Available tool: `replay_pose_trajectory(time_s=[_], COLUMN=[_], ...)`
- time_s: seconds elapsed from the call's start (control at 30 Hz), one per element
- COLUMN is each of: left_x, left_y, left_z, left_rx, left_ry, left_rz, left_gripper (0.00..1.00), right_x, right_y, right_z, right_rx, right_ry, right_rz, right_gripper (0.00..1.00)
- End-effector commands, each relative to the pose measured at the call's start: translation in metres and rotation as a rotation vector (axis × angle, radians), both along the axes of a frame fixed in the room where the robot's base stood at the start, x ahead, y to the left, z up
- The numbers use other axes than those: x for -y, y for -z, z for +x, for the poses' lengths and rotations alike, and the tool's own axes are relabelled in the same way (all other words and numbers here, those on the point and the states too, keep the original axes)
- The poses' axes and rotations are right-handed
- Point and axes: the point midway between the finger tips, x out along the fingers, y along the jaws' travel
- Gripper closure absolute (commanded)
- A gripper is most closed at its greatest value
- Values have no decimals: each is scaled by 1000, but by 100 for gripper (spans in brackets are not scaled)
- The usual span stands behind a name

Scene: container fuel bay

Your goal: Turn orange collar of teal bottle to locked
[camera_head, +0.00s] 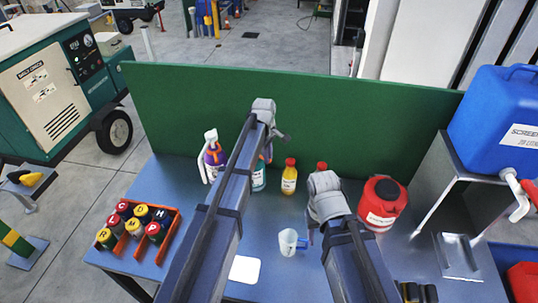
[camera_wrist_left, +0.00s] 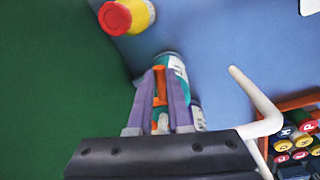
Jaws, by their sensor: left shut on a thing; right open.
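The teal bottle (camera_head: 259,180) stands on the blue-grey table near the green panel, partly hidden behind my left arm. In the left wrist view its teal and white body (camera_wrist_left: 177,68) shows beside my fingers. My left gripper (camera_wrist_left: 161,85) is shut on the orange collar (camera_wrist_left: 160,88), which shows as an orange strip between the two fingers. In the head view the left gripper (camera_head: 267,140) is at the bottle's top, and the collar is hidden there. Any lock mark is too small to read. My right gripper (camera_head: 310,234) is open, low over the table near a pale cup.
The pale cup (camera_head: 288,242), a red canister (camera_head: 382,203) and an orange tray (camera_head: 167,240) of cans are also on the table.

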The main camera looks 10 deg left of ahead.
Motion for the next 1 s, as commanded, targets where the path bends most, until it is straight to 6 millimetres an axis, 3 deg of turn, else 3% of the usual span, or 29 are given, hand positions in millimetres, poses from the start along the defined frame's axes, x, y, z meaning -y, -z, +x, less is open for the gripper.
replay_pose_trajectory(time_s=[0.5,1.0], left_x=[-14,-19], left_y=[0,0], left_z=[-21,-26], left_rx=[0,0], left_ry=[361,487], left_rz=[0,0], left_gripper=[100,100], right_x=[0,0], right_y=[0,0], right_z=[0,0], right_rx=[0,0], right_ry=[0,0], right_rz=[0,0], right_gripper=[50,50])
